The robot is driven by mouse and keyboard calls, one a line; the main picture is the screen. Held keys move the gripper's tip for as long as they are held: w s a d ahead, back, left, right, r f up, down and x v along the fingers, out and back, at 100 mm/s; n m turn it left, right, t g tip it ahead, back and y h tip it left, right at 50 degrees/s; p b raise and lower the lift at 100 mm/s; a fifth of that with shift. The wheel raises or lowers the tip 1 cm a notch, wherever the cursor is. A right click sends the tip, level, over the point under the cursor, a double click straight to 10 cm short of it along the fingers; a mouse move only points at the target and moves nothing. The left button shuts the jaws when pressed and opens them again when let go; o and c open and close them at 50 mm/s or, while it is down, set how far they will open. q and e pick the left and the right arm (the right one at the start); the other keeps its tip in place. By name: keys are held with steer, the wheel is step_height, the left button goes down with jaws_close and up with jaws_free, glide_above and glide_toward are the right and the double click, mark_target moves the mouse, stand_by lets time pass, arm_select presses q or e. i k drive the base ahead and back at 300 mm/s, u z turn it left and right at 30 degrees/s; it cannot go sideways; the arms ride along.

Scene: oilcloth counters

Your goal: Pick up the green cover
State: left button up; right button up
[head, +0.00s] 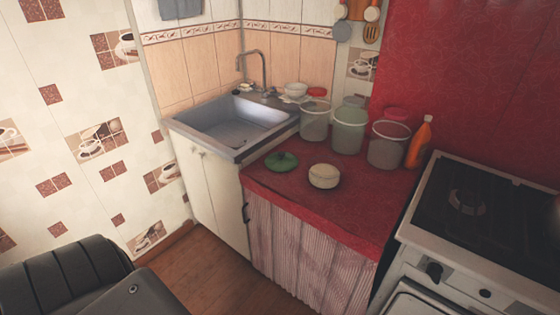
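The green cover (282,161) is a round, dark green lid with a raised knob. It lies on the red oilcloth counter (345,213), near the left edge beside the sink. No gripper touches it. Dark parts of my own arm fill the lower left corner, far from the cover. Neither gripper's fingers show in the head view.
A cream round container (324,177) sits just right of the cover. Clear containers (314,121), (349,130) and (388,145) stand behind, with an orange bottle (418,143). The sink (235,122) is left; the stove (485,215) is right. The counter's front is clear.

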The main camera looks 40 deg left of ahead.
mark_target(279, 161)
steer(key=z, duration=2.7)
steer(key=k, duration=1.35)
steer(key=u, duration=2.05)
